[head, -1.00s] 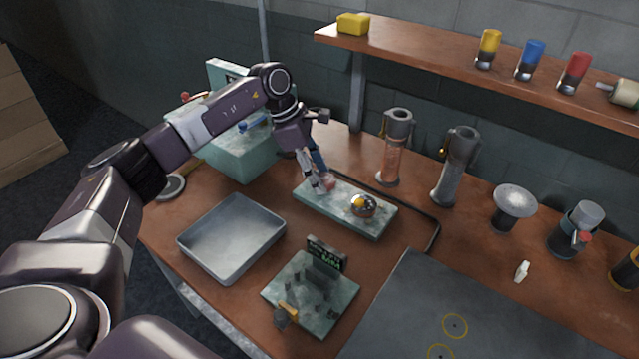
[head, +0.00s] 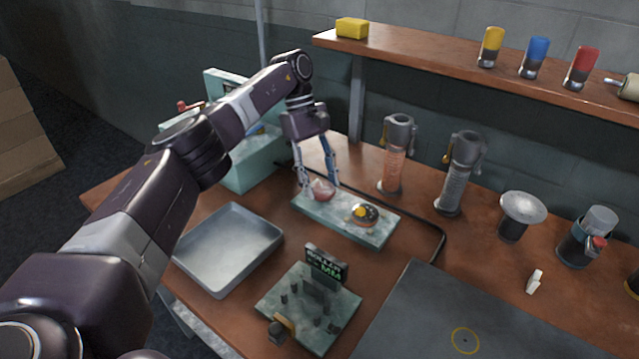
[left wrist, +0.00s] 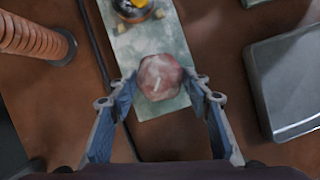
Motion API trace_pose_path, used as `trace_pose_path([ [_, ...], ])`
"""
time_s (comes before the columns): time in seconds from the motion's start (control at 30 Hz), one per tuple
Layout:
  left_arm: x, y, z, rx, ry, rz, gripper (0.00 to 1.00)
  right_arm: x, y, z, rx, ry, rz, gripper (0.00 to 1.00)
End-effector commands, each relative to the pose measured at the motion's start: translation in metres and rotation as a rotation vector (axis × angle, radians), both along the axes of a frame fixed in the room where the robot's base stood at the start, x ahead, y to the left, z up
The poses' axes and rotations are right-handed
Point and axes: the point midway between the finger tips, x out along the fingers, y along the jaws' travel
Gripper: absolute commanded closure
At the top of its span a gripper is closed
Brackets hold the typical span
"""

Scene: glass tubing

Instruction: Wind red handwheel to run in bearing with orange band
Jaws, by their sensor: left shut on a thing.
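The red handwheel (head: 322,190) is a pale red, many-sided knob at the left end of a mottled green plate (head: 347,228) on the bench. It also shows in the left wrist view (left wrist: 160,77), with a light mark on its top. My left gripper (head: 320,187) points down over it, one finger on each side, shut on the handwheel. A round metal piece with an orange-yellow part (head: 364,214) sits at the plate's other end. It is cut off at the top of the left wrist view (left wrist: 132,8). My right gripper is out of view.
A grey metal tray (head: 205,283) lies left of the plate, and a green fixture with a small display (head: 325,264) in front. Two tall cylinders (head: 394,160) stand behind. A black cable (head: 443,240) runs round the plate. A shelf (head: 430,55) hangs above.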

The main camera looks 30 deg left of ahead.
Motion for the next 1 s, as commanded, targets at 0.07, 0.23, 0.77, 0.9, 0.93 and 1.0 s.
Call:
trace_pose_path([
  [0.07,0.0024,-0.0002,0.0024,-0.001,-0.007,-0.025,0.80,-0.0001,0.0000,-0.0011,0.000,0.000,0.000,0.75],
  [0.23,0.0026,-0.0001,0.0027,0.001,-0.008,-0.064,0.80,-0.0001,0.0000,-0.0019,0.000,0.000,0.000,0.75],
  [0.77,0.0027,0.0005,0.0027,0.000,-0.009,-0.077,0.50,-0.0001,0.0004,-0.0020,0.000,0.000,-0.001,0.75],
  [0.9,0.0021,0.0002,0.0017,0.000,-0.007,-0.077,0.38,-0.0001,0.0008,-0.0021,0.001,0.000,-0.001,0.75],
  [0.93,0.0020,0.0002,0.0015,0.001,-0.006,-0.077,0.38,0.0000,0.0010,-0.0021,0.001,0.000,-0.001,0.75],
  [1.0,0.0018,0.0000,0.0012,0.000,-0.004,-0.077,0.38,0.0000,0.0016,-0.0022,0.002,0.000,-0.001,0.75],
])
